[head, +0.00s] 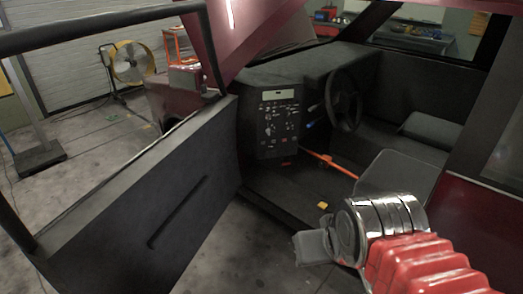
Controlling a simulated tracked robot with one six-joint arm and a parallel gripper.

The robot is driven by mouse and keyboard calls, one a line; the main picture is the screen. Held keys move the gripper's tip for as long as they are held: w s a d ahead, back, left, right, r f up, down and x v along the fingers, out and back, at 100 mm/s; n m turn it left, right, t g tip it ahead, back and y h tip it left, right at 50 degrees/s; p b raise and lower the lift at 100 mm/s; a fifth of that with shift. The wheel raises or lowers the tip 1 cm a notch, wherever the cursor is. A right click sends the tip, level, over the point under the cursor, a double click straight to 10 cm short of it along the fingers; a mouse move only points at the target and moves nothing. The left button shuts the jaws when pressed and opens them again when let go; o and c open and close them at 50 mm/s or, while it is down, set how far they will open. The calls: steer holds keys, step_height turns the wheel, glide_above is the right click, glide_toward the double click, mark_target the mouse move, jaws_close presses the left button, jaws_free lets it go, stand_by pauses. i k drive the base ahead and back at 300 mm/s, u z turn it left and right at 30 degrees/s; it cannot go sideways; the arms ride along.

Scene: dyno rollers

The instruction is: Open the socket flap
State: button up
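I cannot pick out the socket flap for certain. A dark control panel (279,122) with a small lit display and several buttons and knobs stands in the cabin of a dark red vehicle, left of the steering wheel (344,99). My gripper (304,247) is at the lower right, at the end of my red-sleeved arm with a silver collar. It points left, in front of the cabin opening, and appears apart from the panel. Its fingers show as one grey block, so their opening is unclear.
The vehicle's dark door (140,215) stands open at the left. An orange bar (331,164) crosses the cabin below the panel, with a small yellow object (322,205) near it. A grey seat (398,180) is behind my gripper. A yellow fan (129,63) stands at the back left.

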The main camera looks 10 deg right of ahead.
mark_target(272, 153)
steer(key=u, duration=0.35)
steer(key=i, duration=1.5)
steer(key=u, duration=0.4)
